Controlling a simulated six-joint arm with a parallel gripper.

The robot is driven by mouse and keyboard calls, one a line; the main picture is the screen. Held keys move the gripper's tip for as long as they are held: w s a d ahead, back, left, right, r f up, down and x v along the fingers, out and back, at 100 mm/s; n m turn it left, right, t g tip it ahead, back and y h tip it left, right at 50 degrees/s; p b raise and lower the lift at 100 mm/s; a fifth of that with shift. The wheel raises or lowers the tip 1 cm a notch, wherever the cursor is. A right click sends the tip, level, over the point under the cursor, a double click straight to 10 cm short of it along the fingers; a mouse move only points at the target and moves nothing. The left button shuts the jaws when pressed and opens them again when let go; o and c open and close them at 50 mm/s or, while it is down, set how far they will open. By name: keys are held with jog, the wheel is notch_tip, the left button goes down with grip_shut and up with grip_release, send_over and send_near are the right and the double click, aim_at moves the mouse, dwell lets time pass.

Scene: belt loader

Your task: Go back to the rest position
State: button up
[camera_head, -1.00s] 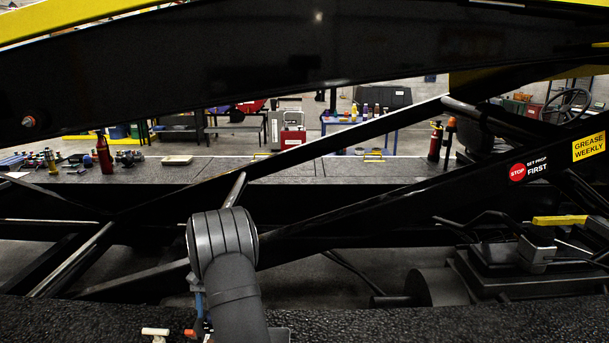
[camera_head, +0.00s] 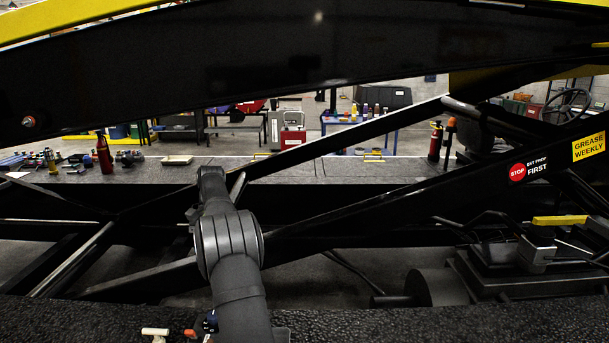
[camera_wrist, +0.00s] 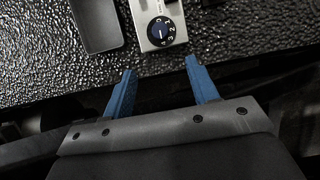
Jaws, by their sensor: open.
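My gripper (camera_wrist: 161,66) shows in the wrist view with two blue fingers apart and nothing between them. A dark rotary dial (camera_wrist: 161,31) with white numbers sits on a pale metal plate just past the fingertips; a gap shows between fingers and dial. In the head view my arm rises from the bottom edge, left of the middle, and my gripper cannot be made out. A small dark blue knob (camera_head: 210,322) shows beside my arm at the bottom; it looks like the same dial.
A black textured ledge (camera_head: 450,322) runs along the front, with a white T-shaped handle (camera_head: 155,333) on it. Black diagonal beams (camera_head: 340,205) of the loader cross behind my arm. A large dark beam (camera_head: 300,60) spans overhead. A red bottle (camera_head: 104,153) stands on the far ledge.

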jog(key=x, duration=1.6)
jog(key=shift+s, duration=0.1)
jog(key=shift+d+f, duration=0.1)
jog(key=shift+f, duration=0.15)
jog(key=m+y, duration=0.1)
jog(key=m, duration=0.3)
jog(key=shift+s+d+r+m+y, duration=0.1)
jog(key=shift+m+y, duration=0.3)
jog(key=m+t+y, duration=0.1)
jog(key=m, duration=0.3)
jog(key=shift+d+m, duration=0.1)
jog(key=shift+m, duration=0.2)
jog(key=shift+v, duration=1.05)
